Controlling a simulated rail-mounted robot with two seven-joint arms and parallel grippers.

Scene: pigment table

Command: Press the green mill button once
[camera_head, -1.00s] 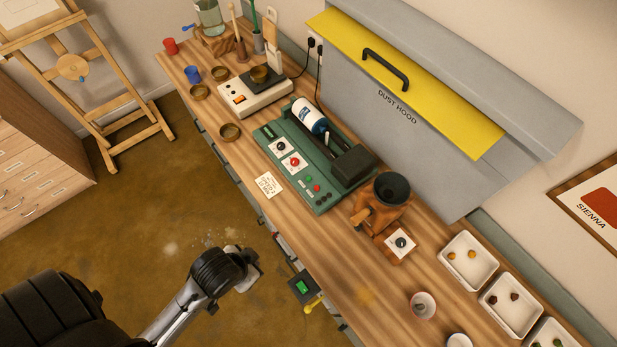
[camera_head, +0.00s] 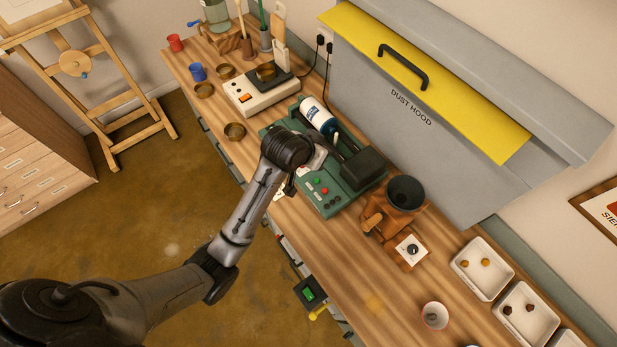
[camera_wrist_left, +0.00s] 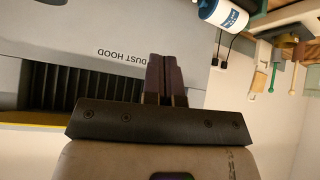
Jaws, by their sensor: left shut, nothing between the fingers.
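The green mill (camera_head: 342,196) stands on the bench with a white-and-blue bottle (camera_head: 318,116) lying on its rollers. Its small green button (camera_head: 317,181) sits on the front panel beside a red button (camera_head: 324,190). My left arm reaches over the bench edge to the mill, and its wrist covers the left part of the panel. My left gripper (camera_wrist_left: 165,78) is shut and empty in the left wrist view, pointing towards the dust hood. Its fingertips are hidden in the head view, so I cannot tell their gap to the button. The bottle also shows in the left wrist view (camera_wrist_left: 224,16).
The grey dust hood (camera_head: 450,140) with its yellow edge rises behind the mill. A wooden grinder (camera_head: 400,205) stands to the right, and a white hotplate (camera_head: 262,95) to the left. White trays (camera_head: 482,267) and a small cup (camera_head: 434,315) are farther right.

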